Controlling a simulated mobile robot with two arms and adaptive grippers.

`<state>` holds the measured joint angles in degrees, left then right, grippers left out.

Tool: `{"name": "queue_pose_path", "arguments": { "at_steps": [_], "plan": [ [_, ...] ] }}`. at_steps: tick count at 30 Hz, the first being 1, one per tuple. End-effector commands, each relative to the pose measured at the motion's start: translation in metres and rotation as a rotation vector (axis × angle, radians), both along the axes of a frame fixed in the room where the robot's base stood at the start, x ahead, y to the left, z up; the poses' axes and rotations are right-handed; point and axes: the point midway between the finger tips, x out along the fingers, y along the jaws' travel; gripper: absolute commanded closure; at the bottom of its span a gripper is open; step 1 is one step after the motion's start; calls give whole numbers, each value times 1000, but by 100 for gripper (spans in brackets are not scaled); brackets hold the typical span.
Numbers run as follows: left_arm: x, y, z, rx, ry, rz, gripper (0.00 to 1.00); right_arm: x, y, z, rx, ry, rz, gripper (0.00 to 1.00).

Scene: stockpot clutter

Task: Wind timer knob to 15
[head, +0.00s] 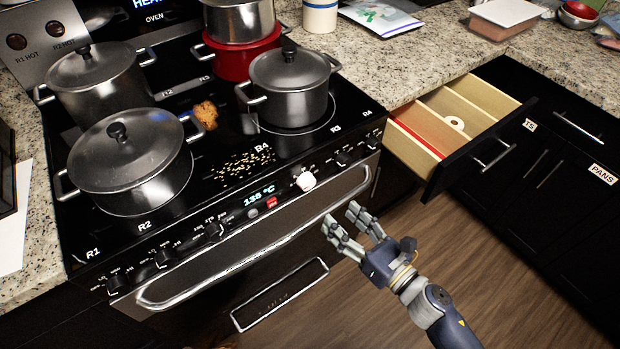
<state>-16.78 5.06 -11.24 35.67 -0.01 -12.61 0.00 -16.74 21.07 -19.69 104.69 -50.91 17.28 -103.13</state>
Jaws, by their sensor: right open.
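The stove's front panel carries a white knob (306,181) to the right of a lit display (259,196) that reads about 138 °C. Several black knobs, one of them (214,231) left of the display, sit along the same panel. The markings are too small to tell which knob is the timer or where it points. My right gripper (341,217) is open and empty, in front of the oven door, below and right of the white knob and apart from it. My left gripper is out of view.
Lidded pots (130,165) stand on the cooktop (225,130), with crumbs and a brown lump between them. The oven handle (250,245) runs below the knobs. An open drawer (440,150) juts out at the right. The floor in front is clear.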

Motion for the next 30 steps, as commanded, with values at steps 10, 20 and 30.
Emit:
{"name": "queue_pose_path", "arguments": {
  "at_steps": [10,20,30],
  "plan": [
    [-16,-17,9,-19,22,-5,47,24,25,12,-29,-46,17,47],
    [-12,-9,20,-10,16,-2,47,68,62,9,-26,-42,15,47],
    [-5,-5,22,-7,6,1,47,81,73,7,-28,-41,15,47]
  ]
}}
